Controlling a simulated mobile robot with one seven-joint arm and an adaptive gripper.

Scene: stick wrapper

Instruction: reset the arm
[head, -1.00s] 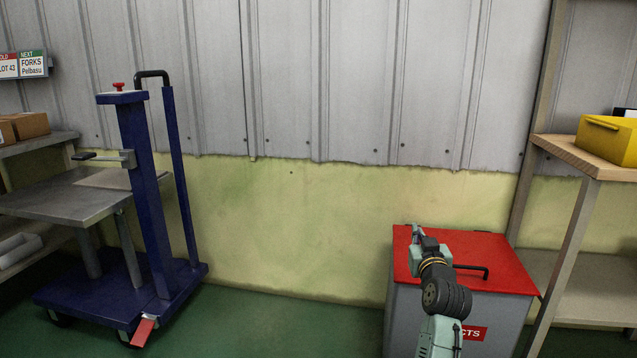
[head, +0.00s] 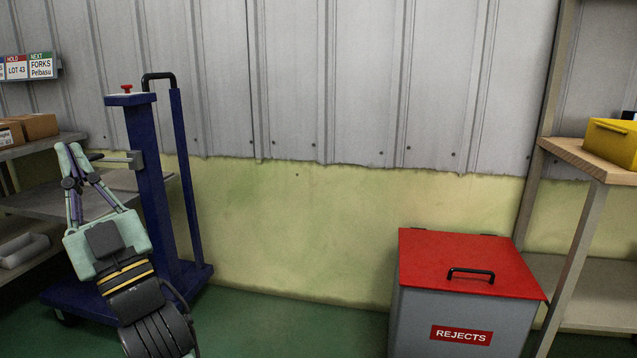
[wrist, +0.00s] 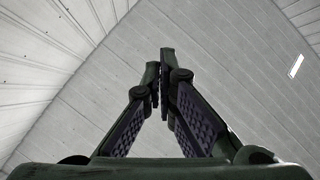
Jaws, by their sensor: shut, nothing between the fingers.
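My gripper (head: 70,150) is raised at the left of the head view, in front of the blue lift cart, with its fingers pointing up. The fingers are shut and hold nothing. In the wrist view my gripper (wrist: 163,65) shows its fingertips together against corrugated wall or ceiling panels. Part of the cart's grey platform is hidden behind my gripper.
The blue lift cart (head: 150,190) stands close behind my gripper. A grey bin with a red lid (head: 465,262) marked REJECTS stands at the right. A shelf (head: 580,158) with a yellow box (head: 612,140) is farther right. Green floor (head: 290,325) between cart and bin is clear.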

